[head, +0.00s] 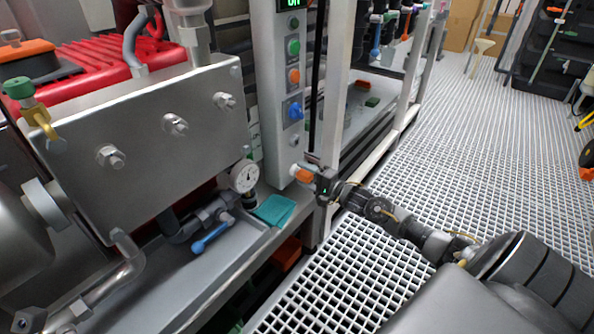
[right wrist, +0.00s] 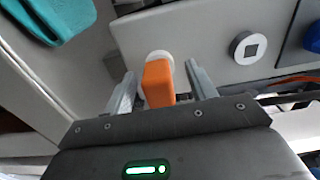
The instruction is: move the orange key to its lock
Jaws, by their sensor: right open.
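The orange key (head: 302,174) is at the bottom end of the grey control panel, mostly hidden by my gripper in the head view. In the right wrist view the orange key (right wrist: 157,83) stands out from a pale round piece (right wrist: 160,56) at the panel face; whether it is seated in it I cannot tell. My right gripper (head: 312,176) is open, with one finger on each side of the key. In the right wrist view the gripper (right wrist: 157,85) shows gaps beside the key. My left gripper is not in view.
The panel (head: 268,60) also carries a blue knob (head: 294,110), an orange button (head: 293,76) and a green button (head: 292,47). A teal cloth (head: 273,210) and a pressure gauge (head: 245,177) are left of the gripper. The grating floor (head: 470,160) is open at right.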

